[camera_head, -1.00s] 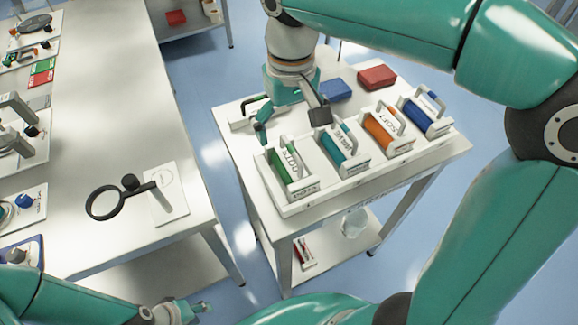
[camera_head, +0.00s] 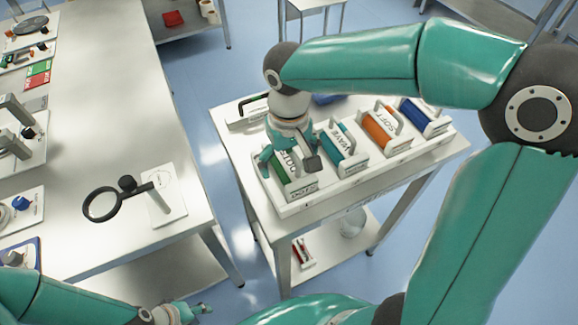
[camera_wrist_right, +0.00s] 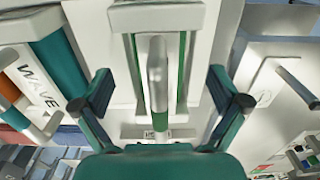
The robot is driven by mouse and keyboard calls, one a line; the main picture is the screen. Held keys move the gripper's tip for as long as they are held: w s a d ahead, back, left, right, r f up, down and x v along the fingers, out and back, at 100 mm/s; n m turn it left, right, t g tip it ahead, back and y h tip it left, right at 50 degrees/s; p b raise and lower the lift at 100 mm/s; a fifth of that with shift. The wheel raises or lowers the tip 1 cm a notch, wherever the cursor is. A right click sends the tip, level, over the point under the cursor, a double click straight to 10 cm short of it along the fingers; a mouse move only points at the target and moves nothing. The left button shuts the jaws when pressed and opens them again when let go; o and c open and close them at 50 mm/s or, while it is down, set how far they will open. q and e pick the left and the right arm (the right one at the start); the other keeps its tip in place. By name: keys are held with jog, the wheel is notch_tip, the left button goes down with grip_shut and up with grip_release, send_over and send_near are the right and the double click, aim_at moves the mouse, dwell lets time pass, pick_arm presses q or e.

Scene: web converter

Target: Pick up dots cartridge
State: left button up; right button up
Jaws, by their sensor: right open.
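The dots cartridge (camera_head: 302,187), green and white with DOTS lettering, lies in the leftmost place of the white rack (camera_head: 350,182) on the small table. My right gripper (camera_head: 288,163) is above it and partly hides it. In the right wrist view, the cartridge's handle (camera_wrist_right: 158,75) runs between the two fingers of my right gripper (camera_wrist_right: 160,88). The fingers are spread wide, one on each side, with gaps to the handle. My left gripper (camera_head: 190,309) is low at the bottom left, far from the rack, its fingers too small to judge.
The teal WAVE cartridge (camera_head: 336,146) sits right of the dots cartridge, with the orange SOFT cartridge (camera_head: 378,129) and a blue cartridge (camera_head: 420,115) beyond. A blue box (camera_head: 328,99) lies behind. A long worktable (camera_head: 110,130) with a ring-shaped fixture (camera_head: 103,204) stands at left.

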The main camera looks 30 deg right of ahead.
jog(key=c, duration=1.7)
jog(key=shift+o, duration=0.2)
jog(key=shift+r, duration=0.1)
